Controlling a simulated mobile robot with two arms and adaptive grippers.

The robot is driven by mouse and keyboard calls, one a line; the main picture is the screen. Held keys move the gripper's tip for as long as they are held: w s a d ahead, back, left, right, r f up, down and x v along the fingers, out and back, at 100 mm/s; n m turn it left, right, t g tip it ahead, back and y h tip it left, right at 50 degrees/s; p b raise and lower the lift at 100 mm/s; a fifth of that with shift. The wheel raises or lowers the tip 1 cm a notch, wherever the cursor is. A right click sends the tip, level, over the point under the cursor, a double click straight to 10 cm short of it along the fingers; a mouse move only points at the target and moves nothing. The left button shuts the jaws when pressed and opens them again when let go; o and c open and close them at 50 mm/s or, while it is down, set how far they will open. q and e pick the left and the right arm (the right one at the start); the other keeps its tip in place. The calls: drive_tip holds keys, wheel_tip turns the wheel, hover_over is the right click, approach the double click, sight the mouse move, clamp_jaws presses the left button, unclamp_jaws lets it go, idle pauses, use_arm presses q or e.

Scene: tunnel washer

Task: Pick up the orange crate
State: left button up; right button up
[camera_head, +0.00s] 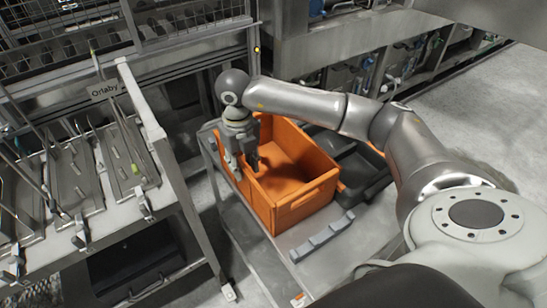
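The orange crate (303,199) sits upright on a grey cart, in the middle of the head view. It is open at the top and looks empty. My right gripper (242,163) reaches down at the crate's left wall. Its two fingers are apart, one towards the inside of the crate and one at the outer side, with orange wall showing between them. I cannot tell whether either finger touches the wall. The gripper hides part of that wall, and my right arm passes over the crate's far side. My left gripper is not in view.
A grey bracket-like piece (322,236) lies in front. A rack with metal instruments, marked "Orlaby" (104,90), stands at left. Machine frames line the back; floor is clear at right.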

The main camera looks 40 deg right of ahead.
sight(243, 175)
drive_tip(key=f, duration=0.1)
drive_tip(key=f+p, duration=0.1)
drive_tip(key=f, duration=0.1)
drive_tip(key=shift+s+a+f, duration=0.2)
drive_tip(key=shift+a+f, duration=0.1)
drive_tip(key=shift+a, duration=0.1)
drive_tip(key=shift+f, duration=0.3)
drive_tip(key=shift+w+f, duration=0.1)
clamp_jaws()
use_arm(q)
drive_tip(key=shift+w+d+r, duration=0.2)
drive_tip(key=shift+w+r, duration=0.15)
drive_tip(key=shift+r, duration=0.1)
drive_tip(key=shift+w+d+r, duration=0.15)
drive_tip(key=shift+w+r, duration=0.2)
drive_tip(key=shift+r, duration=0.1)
